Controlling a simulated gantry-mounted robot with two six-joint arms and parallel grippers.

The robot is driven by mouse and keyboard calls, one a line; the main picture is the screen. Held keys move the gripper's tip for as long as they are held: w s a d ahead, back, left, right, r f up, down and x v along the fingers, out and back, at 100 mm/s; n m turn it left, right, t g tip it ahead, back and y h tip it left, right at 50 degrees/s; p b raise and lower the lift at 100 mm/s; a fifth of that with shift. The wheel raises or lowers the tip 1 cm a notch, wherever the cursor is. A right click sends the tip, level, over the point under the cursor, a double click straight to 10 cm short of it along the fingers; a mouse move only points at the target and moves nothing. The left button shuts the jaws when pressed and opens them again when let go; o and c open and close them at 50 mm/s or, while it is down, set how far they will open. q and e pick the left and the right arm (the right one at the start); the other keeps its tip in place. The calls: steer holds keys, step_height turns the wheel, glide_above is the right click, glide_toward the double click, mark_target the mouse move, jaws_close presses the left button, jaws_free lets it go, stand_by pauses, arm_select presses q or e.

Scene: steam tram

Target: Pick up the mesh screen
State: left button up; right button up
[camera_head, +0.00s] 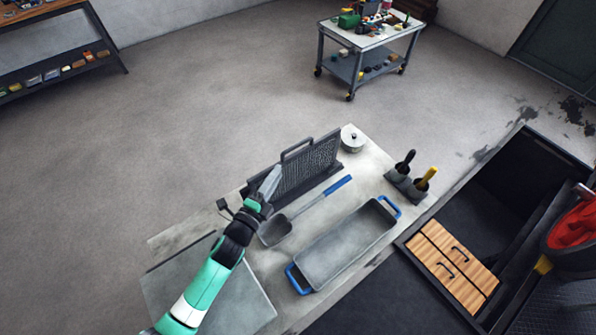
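The mesh screen (308,168) is a dark grey perforated panel with a loop handle on its top edge. It stands upright in a dark holder at the back edge of the grey table (356,192). My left gripper (270,181) is at the screen's left end and overlaps it in the view. I cannot tell whether it touches the screen, and the gap between its fingers does not show clearly. My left wrist and gripper cover the screen's lower left part. My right gripper is not in view.
A blue-handled shovel (275,230) and a grey tray with blue handles (345,243) lie on the table. A round lidded tin (352,138) stands right of the screen. A holder with black and yellow handled tools (405,186) is at the right edge.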

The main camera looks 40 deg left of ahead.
mark_target(296, 147)
arm_select(q)
steer(key=b+x, duration=0.2)
steer(key=x, duration=0.9)
steer(key=shift+w+d+r+b, duration=0.2)
steer(key=shift+w+d+b, duration=0.1)
steer(key=shift+b, duration=0.1)
steer(key=shift+s, duration=0.1)
jaws_close()
stand_by(0.7)
steer(key=shift+r, duration=0.2)
